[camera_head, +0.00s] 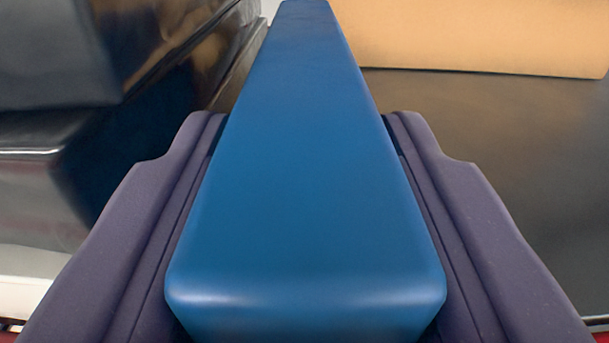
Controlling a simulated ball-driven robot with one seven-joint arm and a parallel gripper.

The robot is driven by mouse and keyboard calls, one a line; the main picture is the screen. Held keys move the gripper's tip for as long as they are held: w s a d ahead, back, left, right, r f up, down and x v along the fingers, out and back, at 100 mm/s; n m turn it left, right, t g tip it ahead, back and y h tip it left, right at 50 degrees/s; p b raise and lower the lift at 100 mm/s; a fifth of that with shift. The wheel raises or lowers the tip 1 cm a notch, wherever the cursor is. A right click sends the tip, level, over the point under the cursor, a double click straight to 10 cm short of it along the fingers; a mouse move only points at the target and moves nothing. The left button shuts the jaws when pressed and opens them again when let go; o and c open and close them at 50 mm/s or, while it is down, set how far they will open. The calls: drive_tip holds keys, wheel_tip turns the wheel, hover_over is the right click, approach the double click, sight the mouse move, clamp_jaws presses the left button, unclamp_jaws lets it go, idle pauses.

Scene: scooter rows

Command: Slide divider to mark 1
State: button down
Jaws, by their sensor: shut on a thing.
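A long blue bar (305,170), which I take to be the divider, runs from the near bottom of the view away to the top centre. My gripper (305,135) is shut on it, with one dark purple finger pressed along each side. The near end of the bar is rounded and faces me. Its far end reaches the top edge of the view. No mark or number shows in this view, so I cannot tell where mark 1 is.
Glossy black boxy things (60,150) stand close on the left, stacked one above another. A tan-orange block (480,35) lies at the back right. A dark flat surface (500,130) to the right of the bar is bare.

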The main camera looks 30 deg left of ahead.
drive_tip(key=shift+a, duration=0.1)
idle(0.3)
drive_tip(key=c, duration=0.7)
unclamp_jaws()
drive_tip(key=shift+s+a, duration=0.15)
